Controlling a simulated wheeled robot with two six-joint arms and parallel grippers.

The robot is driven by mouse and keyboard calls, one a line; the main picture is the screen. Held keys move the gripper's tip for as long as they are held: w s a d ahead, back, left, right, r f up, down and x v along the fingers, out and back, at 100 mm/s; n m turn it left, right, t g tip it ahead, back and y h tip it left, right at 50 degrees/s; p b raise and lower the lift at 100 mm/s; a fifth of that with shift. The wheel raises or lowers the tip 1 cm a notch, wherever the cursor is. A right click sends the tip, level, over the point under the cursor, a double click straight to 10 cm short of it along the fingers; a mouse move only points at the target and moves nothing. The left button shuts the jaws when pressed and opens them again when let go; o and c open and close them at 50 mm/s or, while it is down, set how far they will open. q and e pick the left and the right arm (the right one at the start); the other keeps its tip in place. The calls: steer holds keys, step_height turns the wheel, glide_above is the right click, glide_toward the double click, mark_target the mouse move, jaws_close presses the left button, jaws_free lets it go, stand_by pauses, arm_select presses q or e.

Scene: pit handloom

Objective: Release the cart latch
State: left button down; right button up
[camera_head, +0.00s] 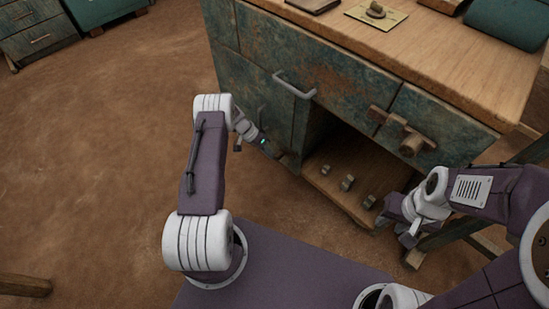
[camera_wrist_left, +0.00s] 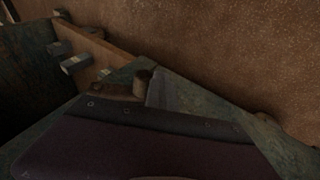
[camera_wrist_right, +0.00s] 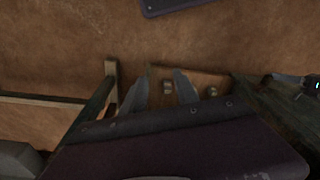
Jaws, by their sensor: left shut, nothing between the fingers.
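The cart is a worn green cabinet (camera_head: 260,55) with a wooden top. A brown wooden fitting with a round stub (camera_head: 400,124) sits on its front at the right and may be the latch; I cannot tell for sure. My left gripper (camera_head: 273,150) is shut and empty, low by the left edge of the open compartment. In the left wrist view a short brown cylinder (camera_wrist_left: 143,79) shows close beside the left fingers (camera_wrist_left: 157,88); I cannot tell whether they touch. My right gripper (camera_head: 408,238) is open and empty at the compartment's lower right; its fingers show apart in the right wrist view (camera_wrist_right: 163,88).
A grey bar handle (camera_head: 294,86) sticks out above the left gripper. Small blocks stand on the compartment's wooden floor (camera_head: 335,194). Wooden legs and rails (camera_head: 478,241) stand near my right arm. Another green cabinet (camera_head: 35,35) is far left.

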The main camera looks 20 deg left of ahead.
arm_select(q)
steer(key=shift+h, duration=0.3)
steer(key=r, duration=0.1)
steer(key=s+a+r, duration=0.1)
steer(key=r, duration=0.1)
steer(key=s+r+p, duration=0.1)
steer(key=shift+a+r, duration=0.2)
steer(key=shift+a, duration=0.1)
